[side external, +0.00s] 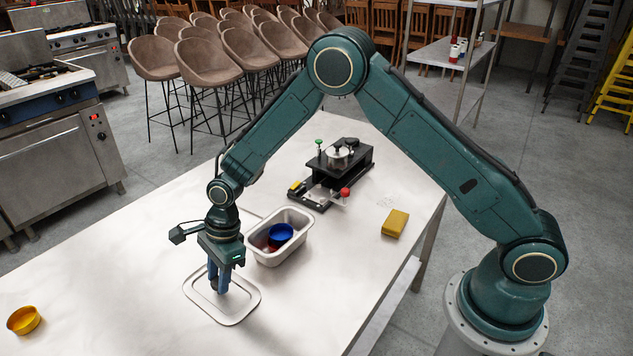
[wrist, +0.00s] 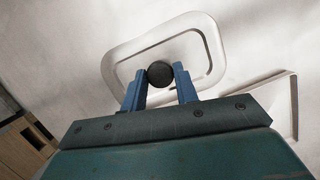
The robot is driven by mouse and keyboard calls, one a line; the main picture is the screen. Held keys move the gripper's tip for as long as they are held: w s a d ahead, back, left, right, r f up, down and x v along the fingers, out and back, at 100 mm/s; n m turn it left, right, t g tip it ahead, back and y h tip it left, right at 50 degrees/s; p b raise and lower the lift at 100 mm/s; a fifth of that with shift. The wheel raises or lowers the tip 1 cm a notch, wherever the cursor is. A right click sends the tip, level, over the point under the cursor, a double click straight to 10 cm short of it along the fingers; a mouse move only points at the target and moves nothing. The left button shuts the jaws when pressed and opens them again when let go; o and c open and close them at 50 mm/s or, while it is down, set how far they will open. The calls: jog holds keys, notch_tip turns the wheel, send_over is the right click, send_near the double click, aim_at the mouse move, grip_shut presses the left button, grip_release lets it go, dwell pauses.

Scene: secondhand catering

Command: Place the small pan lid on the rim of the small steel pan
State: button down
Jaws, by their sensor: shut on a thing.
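The small pan lid (side external: 246,312) is a pale, rounded rectangular plate with a raised border and a dark round knob (wrist: 160,73). It is level, on or very close to the white table. My gripper (side external: 219,288) points down over its middle, with its blue fingers shut on the knob from both sides; the wrist view shows the lid (wrist: 205,38) beyond them. The small steel pan (side external: 296,251) is an open rectangular tub just behind and right of the lid, apart from it. A blue round thing (side external: 281,233) and something red lie inside. A pan edge shows in the wrist view (wrist: 293,105).
A black fixture (side external: 352,172) with a small steel pot, a red knob and a green knob stands behind the pan. A yellow block (side external: 395,223) lies to the right, near the table edge. A yellow round dish (side external: 24,320) is at far left.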

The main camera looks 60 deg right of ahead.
jog(key=shift+r, duration=0.2)
notch_tip(320, 180, up, 20)
jog(key=shift+f, duration=0.15)
dwell(0.4)
jog(key=shift+f, duration=0.1)
dwell(0.5)
jog(key=s+d+f+n+g+h, duration=0.1)
jog(key=s+d+f+n+g, duration=0.1)
jog(key=d+f+n, duration=0.3)
jog(key=s+d+f+n+g+h, duration=0.1)
jog(key=d+f+n, duration=0.3)
jog(key=d+n, duration=1)
jog(key=shift+s+d+f+n+g+h, duration=0.25)
jog(key=shift+s+f+n+g+h, duration=0.15)
jog(key=shift+n+h, duration=0.15)
jog(key=shift+r, duration=0.1)
